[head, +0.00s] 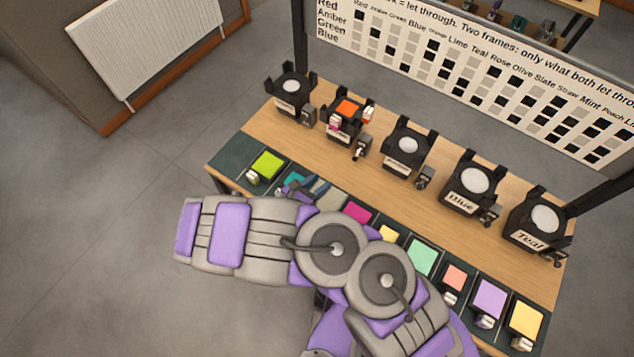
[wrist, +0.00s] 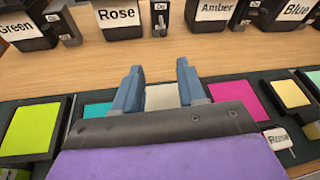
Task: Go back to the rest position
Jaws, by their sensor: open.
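My gripper (wrist: 158,72) is open and empty in the wrist view. Its two blue-grey fingers stand apart in front of a pale grey patch (wrist: 162,96) in the row of coloured filters. In the head view my arm hangs over the front of the table and hides part of that row. Black lamps stand behind the row. The wrist view shows labels Green (wrist: 20,28), Rose (wrist: 118,14), Amber (wrist: 214,10) and Blue (wrist: 292,10). The Rose lamp holds an orange filter (head: 348,107), with pink and orange-white tabs at its sides.
The wooden table (head: 325,148) has bare wood between lamps and filters. A lime filter (head: 267,165), magenta filter (head: 358,212) and purple filter (head: 490,298) lie along its front. A chart board (head: 470,70) rises behind. A radiator (head: 145,40) is at upper left; the left floor is clear.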

